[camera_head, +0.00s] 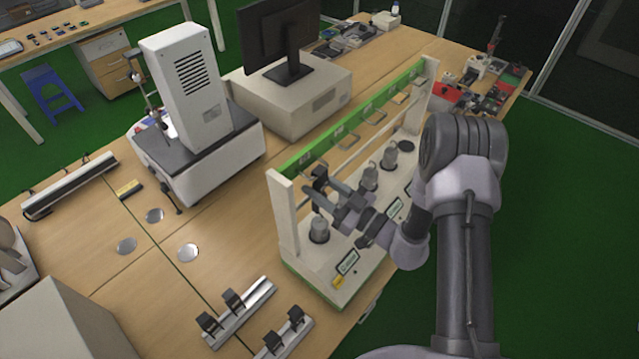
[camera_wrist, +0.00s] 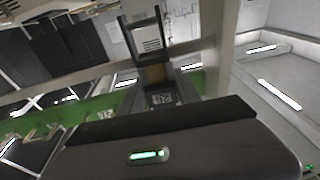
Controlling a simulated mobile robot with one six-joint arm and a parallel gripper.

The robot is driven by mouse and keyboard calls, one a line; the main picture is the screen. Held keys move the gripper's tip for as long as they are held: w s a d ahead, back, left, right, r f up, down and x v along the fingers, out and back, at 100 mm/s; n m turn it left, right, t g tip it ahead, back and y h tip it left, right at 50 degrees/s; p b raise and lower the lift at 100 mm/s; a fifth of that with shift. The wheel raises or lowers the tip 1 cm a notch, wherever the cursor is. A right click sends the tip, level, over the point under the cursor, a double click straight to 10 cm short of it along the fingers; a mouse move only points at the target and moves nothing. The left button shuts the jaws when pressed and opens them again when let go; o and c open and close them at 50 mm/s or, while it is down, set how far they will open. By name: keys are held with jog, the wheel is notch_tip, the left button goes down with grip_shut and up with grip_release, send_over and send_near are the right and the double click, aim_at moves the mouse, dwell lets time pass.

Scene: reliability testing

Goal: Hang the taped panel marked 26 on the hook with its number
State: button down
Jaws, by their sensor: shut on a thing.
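My gripper (camera_head: 318,186) is inside the white-framed rack, just below the left part of its green rail (camera_head: 345,115). In the wrist view my gripper (camera_wrist: 145,35) has its two dark fingers closed on a small panel (camera_wrist: 147,39) with a pale, lined face and a brownish-yellow part below it. I cannot read the number 26 on it. The panel is hidden or too small to make out in the head view. The rail carries small pale number tags and hooks, too small to read. I cannot tell whether the panel touches a hook.
Grey metal weights (camera_head: 319,229) stand on the rack's white base (camera_head: 325,270). A tester (camera_head: 196,95) and a monitor (camera_head: 277,38) stand behind.

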jog(key=c, duration=0.8)
grip_release()
jog(key=shift+o, duration=0.2)
